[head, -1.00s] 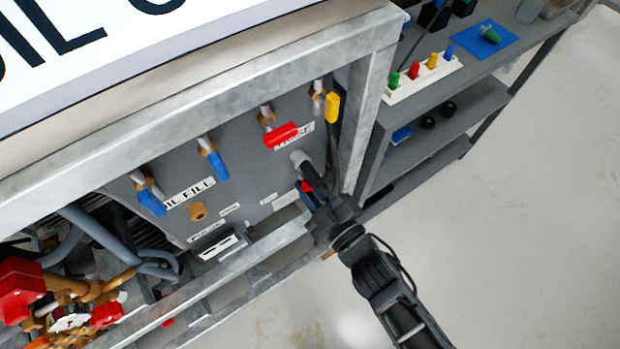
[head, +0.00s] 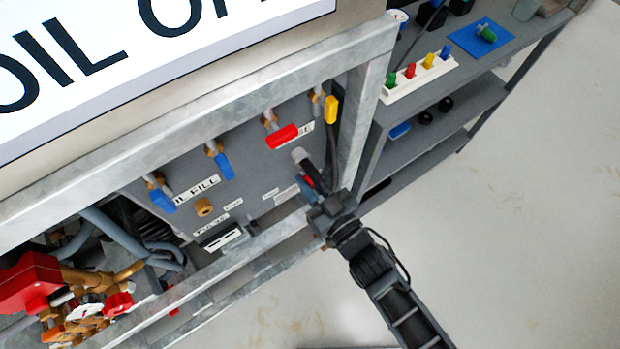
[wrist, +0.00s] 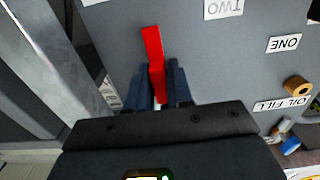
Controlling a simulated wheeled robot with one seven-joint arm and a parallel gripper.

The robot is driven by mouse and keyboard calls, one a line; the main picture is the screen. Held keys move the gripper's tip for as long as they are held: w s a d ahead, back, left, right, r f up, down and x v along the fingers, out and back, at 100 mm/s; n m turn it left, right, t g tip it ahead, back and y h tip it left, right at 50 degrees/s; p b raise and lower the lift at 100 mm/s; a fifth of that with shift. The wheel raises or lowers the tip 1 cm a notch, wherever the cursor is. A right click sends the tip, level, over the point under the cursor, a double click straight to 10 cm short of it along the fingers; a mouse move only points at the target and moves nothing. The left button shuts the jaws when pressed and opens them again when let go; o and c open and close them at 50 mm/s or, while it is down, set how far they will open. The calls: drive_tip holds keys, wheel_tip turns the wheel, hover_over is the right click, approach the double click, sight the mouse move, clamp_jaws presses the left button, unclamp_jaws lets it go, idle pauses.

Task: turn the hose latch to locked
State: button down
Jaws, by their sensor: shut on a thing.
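The hose latch shows as a red lever (wrist: 153,45) in the wrist view, on the grey panel, running down between the fingers. My gripper (wrist: 158,85) is shut on its lower end, with one dark blue finger on each side. In the head view my gripper (head: 308,188) is at the lower right of the panel, and only a small red piece of the latch (head: 309,182) shows between the fingers. A grey and black cylindrical fitting (head: 303,159) sits just above it. The latch's pivot and any lock marking cannot be made out.
A red valve handle (head: 282,137), a yellow handle (head: 331,110) and blue handles (head: 224,165) hang above on the grey panel (head: 255,178). A galvanized frame post (head: 360,125) stands close right of my gripper. Shelves (head: 470,105) are farther right; the floor is clear.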

drive_tip(key=shift+f, duration=0.1)
idle(0.4)
drive_tip(key=c, duration=1.1)
unclamp_jaws()
drive_tip(key=v, duration=0.7)
drive_tip(key=shift+s+d+b, duration=0.25)
drive_tip(key=shift+s+b, duration=0.05)
drive_tip(key=shift+s, duration=0.05)
drive_tip(key=s+d+r+m+h, duration=0.2)
drive_tip(key=s+d+r+h, duration=0.25)
drive_tip(key=s+d, duration=0.8)
drive_tip(key=s+d+r+m+h, duration=0.2)
drive_tip(key=s+r, duration=0.4)
drive_tip(key=r, duration=0.2)
drive_tip(key=s+d+r+m+h, duration=0.2)
drive_tip(key=s+r+h, duration=0.1)
drive_tip(key=s+r, duration=0.3)
wheel_tip(320, 180, up, 2)
drive_tip(key=shift+s+d+m, duration=0.3)
drive_tip(key=shift+s+m, duration=0.05)
drive_tip(key=shift+m, duration=0.05)
